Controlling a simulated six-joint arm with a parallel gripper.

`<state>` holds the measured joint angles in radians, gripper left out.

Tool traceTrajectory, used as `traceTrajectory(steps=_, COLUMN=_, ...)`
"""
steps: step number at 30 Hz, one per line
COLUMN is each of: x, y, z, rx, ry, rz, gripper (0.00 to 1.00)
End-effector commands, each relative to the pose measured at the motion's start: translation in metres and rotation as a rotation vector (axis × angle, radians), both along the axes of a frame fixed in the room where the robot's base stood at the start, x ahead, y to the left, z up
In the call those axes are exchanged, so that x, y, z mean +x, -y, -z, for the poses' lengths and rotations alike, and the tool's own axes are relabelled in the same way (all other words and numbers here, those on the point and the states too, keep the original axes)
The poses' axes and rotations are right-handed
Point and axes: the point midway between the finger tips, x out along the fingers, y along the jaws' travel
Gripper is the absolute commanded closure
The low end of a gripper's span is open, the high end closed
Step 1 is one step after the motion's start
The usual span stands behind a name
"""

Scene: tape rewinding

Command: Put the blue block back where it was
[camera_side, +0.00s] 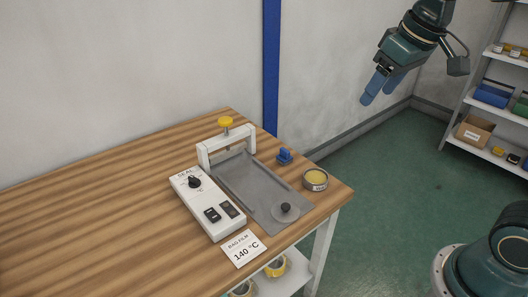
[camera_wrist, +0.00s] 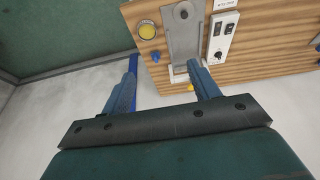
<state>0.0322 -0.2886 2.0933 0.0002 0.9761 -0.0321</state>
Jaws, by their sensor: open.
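The blue block (camera_side: 285,156) stands on the wooden table, just right of the grey plate of the sealing device and behind a round tin. It also shows in the wrist view (camera_wrist: 156,57), beside the grey plate and near the tin. My gripper (camera_side: 371,94) is in the air at the upper right in the side view, well apart from the block and beyond the table's edge. In the wrist view its two blue fingers (camera_wrist: 166,85) are spread apart with nothing between them.
The sealer has a white frame (camera_side: 226,143) with a yellow knob and a white control box (camera_side: 207,205). A tin (camera_side: 315,180) with yellow contents sits near the table's right edge. A card reading 140 °C (camera_side: 244,248) lies in front. The table's left (camera_side: 90,220) is clear.

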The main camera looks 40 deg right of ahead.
Motion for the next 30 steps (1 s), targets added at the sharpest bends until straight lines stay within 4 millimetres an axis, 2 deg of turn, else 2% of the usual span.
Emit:
traceTrajectory(steps=3, x=-0.032, y=-0.003, z=0.003, rx=0.002, ry=0.032, rz=-0.001, gripper=0.39)
traceTrajectory(steps=9, x=-0.079, y=-0.007, z=0.017, rx=0.005, ry=0.08, rz=-0.003, gripper=0.39)
traceTrajectory(steps=15, x=-0.113, y=-0.009, z=0.034, rx=0.01, ry=0.116, rz=-0.003, gripper=0.39)
traceTrajectory(steps=21, x=-0.126, y=-0.01, z=0.043, rx=0.011, ry=0.131, rz=-0.003, gripper=0.39)
traceTrajectory(steps=30, x=-0.127, y=-0.01, z=0.044, rx=0.011, ry=0.131, rz=-0.003, gripper=0.39)
